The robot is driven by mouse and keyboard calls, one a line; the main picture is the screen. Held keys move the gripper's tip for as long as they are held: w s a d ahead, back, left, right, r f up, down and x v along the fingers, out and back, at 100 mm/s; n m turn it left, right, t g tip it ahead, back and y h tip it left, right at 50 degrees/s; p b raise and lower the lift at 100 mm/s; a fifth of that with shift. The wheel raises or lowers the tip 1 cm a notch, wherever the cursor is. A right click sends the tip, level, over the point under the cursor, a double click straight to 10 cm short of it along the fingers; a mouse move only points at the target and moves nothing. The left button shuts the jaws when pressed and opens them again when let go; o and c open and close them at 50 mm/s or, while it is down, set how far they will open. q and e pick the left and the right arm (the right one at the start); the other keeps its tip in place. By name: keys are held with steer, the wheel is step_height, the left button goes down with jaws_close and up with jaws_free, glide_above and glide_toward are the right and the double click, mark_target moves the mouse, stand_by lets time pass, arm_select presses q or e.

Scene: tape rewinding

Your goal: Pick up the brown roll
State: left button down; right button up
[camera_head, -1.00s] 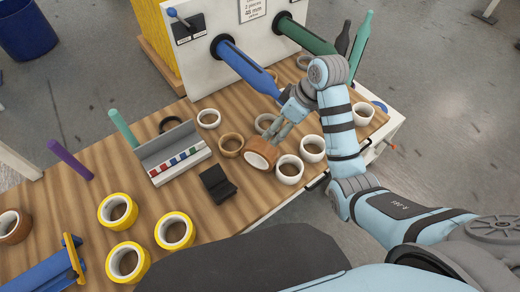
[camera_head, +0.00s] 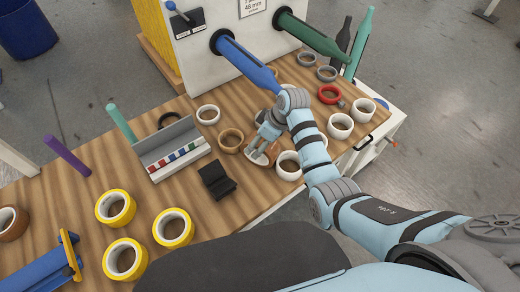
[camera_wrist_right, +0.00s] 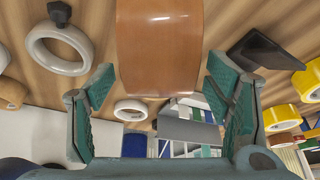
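The brown roll (camera_wrist_right: 157,48) fills the top middle of the right wrist view. In the head view it lies on the wooden table, largely hidden by my right gripper (camera_head: 262,154). My right gripper is open in the wrist view (camera_wrist_right: 160,85), one finger on each side of the roll's width. I cannot tell whether the fingers touch it. A second, brown-tan roll (camera_head: 230,141) lies just left of my gripper. Another brown roll (camera_head: 12,223) is at the far left. My left gripper is not in view.
White rolls (camera_head: 288,166) stand close to the right of my gripper. A red roll (camera_head: 328,95) is behind them. A blue spindle (camera_head: 243,61) hangs over the table. A black stand (camera_head: 216,181) and a grey holder (camera_head: 172,146) are at left. Yellow rolls (camera_head: 115,207) lie nearer.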

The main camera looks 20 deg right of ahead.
steer(key=c, duration=0.8)
